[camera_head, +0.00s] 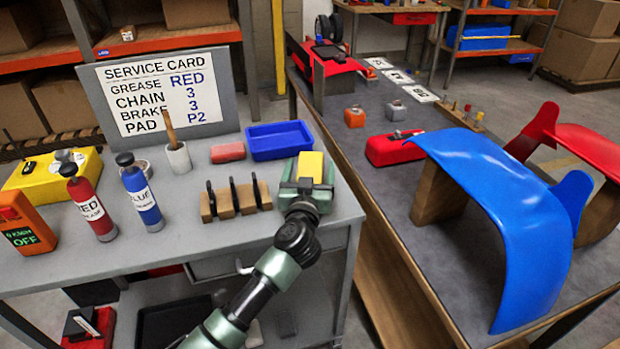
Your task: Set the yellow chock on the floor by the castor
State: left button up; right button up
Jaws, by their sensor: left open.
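The yellow chock (311,165) is a small block near the right edge of the grey cart top, in front of the blue tray. My left gripper (307,178) is at the chock, with its open fingers to either side of it. I cannot tell whether the fingers touch it, and the gripper hides its lower part. No castor is clearly visible, and my right gripper is not in view.
A wooden rack with black clips (236,200) stands just left of my gripper, and the blue tray (279,140) just behind. Red (91,207) and blue (142,197) bottles stand further left. A long bench with a blue fender (505,200) is at right.

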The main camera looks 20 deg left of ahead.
aim_at(310, 166)
pick_arm(q)
jog(key=c, duration=1.5)
jog(key=shift+r, duration=0.1)
grip_shut()
notch_tip(310, 166, up, 19)
jog(key=p, duration=0.6)
jog(key=s+a+f, duration=0.1)
jog(key=s+f, duration=1.1)
jog(key=s, duration=0.3)
jog(key=s+d+f+m+h, duration=0.1)
jog(key=s+h, duration=0.1)
jog(key=s, duration=0.6)
jog(key=s+f+m+h, duration=0.1)
jog(key=s+f, duration=0.1)
jog(key=s, duration=0.6)
jog(key=shift+d+h, duration=0.4)
jog(key=shift+d+m, duration=0.1)
jog(key=shift+m, duration=0.2)
jog(key=shift+w, duration=0.1)
